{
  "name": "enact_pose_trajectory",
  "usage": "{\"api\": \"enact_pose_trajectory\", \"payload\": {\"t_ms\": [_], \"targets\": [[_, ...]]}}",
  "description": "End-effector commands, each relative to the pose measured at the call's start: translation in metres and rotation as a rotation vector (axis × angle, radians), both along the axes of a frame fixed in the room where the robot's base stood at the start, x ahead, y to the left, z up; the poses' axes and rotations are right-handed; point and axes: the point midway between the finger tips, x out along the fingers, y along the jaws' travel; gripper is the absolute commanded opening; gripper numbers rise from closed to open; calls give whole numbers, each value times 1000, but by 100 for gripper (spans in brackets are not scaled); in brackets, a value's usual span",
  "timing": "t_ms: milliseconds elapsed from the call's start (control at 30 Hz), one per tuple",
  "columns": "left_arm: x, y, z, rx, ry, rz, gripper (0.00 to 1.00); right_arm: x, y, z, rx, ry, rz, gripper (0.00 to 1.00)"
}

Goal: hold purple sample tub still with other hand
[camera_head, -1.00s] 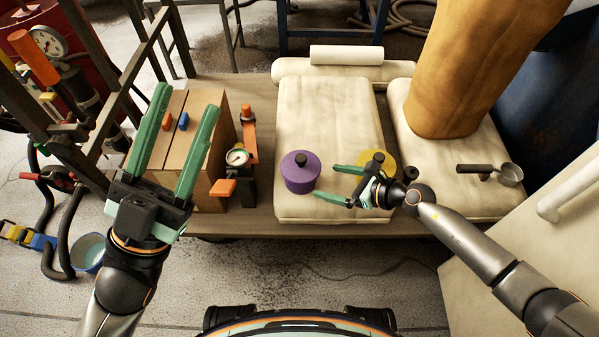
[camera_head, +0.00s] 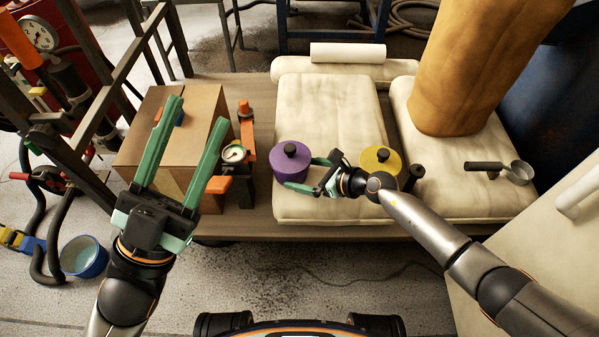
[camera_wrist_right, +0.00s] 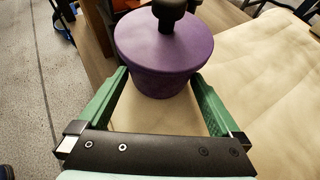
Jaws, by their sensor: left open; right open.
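The purple sample tub (camera_head: 289,162), with a purple lid and a black knob, stands upright on the front left of a cream sack (camera_head: 335,115). My right gripper (camera_head: 308,172) is open and reaches the tub from the right. In the right wrist view the tub (camera_wrist_right: 165,55) stands between and just beyond the ends of the green fingers of my right gripper (camera_wrist_right: 162,95); I cannot tell whether they touch it. My left gripper (camera_head: 195,130) is open and empty, in front of the cardboard box, away from the tub.
A yellow-lidded tub (camera_head: 383,158) stands right of my right gripper, partly hidden by my arm. A gauge with orange handles (camera_head: 234,154) stands left of the sack. A cardboard box (camera_head: 200,100), a metal scoop (camera_head: 518,172) and a tall tan sack (camera_head: 470,70) are near.

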Motion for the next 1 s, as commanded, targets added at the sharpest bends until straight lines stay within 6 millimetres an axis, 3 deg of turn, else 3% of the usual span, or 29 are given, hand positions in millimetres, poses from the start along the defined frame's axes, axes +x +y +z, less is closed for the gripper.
{"api": "enact_pose_trajectory", "payload": {"t_ms": [167, 667, 1000], "targets": [[0, 0, 0, 0, 1, 0, 50, 0, 0, 0, 0, 0, 1, 98], [0, 1, -1, 6, 2, 0, 50, 0, 0, 0, 0, 1, 0, 43], [0, 1, -1, 6, 1, 2, 50, 0, 0, 0, 0, 1, 0, 43]]}}
